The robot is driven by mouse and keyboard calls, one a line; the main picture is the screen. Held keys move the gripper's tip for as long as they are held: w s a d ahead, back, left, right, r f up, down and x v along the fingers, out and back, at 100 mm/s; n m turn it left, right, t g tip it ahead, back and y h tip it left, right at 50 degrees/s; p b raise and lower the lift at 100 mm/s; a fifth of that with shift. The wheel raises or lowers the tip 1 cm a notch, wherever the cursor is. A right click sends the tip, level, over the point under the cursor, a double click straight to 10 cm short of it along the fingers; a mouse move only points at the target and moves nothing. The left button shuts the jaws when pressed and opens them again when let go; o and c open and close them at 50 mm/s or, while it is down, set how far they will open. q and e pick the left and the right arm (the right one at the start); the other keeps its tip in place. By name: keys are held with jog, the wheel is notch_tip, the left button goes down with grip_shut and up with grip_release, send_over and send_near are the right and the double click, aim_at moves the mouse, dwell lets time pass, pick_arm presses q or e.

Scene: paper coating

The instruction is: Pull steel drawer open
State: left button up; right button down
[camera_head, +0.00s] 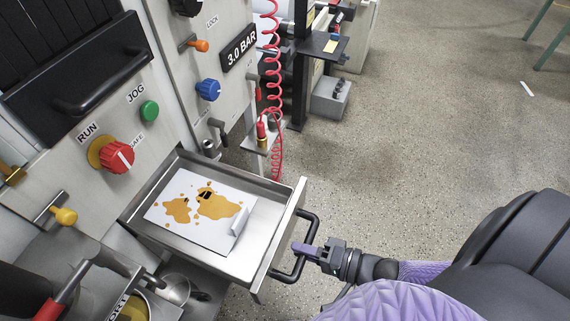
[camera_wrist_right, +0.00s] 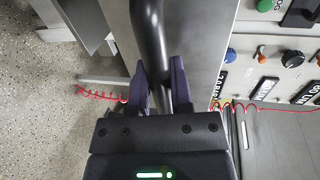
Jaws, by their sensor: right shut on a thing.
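The steel drawer (camera_head: 222,257) stands pulled out from the machine front in the head view. A white sheet with orange-brown stains (camera_head: 190,205) lies inside it. The black bar handle (camera_head: 309,226) is on the drawer's front panel. My right gripper (camera_head: 303,248) is shut on this handle, coming from the right. In the right wrist view, the two purple fingers (camera_wrist_right: 162,88) sit on either side of the black handle bar (camera_wrist_right: 150,40). My left gripper is not in view.
The machine panel carries a red knob (camera_head: 117,157), a green button (camera_head: 149,111) and a blue knob (camera_head: 208,90). A coiled red hose (camera_head: 271,100) hangs behind the drawer. A metal ladle (camera_head: 174,289) is below the drawer at left.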

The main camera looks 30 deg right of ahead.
jog(key=shift+s+d, duration=0.35)
jog(key=shift+s, duration=0.1)
jog(key=c, duration=0.5)
grip_release()
jog(key=shift+c, duration=0.2)
jog(key=p+v, duration=0.1)
jog(key=v, duration=0.9)
jog(key=shift+f, duration=0.1)
